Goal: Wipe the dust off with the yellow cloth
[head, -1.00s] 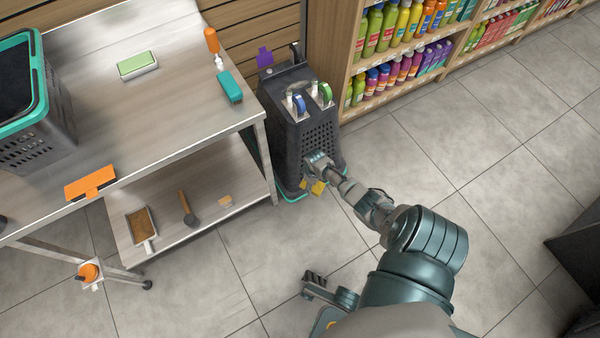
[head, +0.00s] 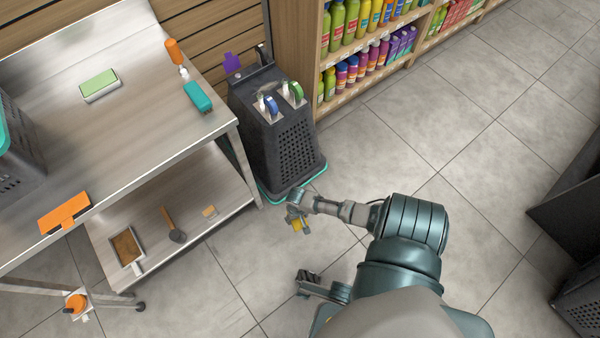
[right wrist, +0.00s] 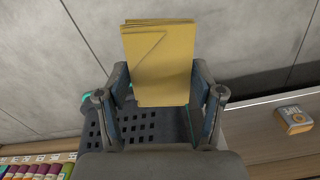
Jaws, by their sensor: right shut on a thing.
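My right gripper (head: 297,215) is shut on the folded yellow cloth (head: 296,226), out over the floor in front of the dark basket stack. In the right wrist view the yellow cloth (right wrist: 160,62) stands flat between the two fingers of my right gripper (right wrist: 162,92). A faint brownish patch (head: 215,312) shows on the floor tiles below the table; I cannot tell whether it is dust.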

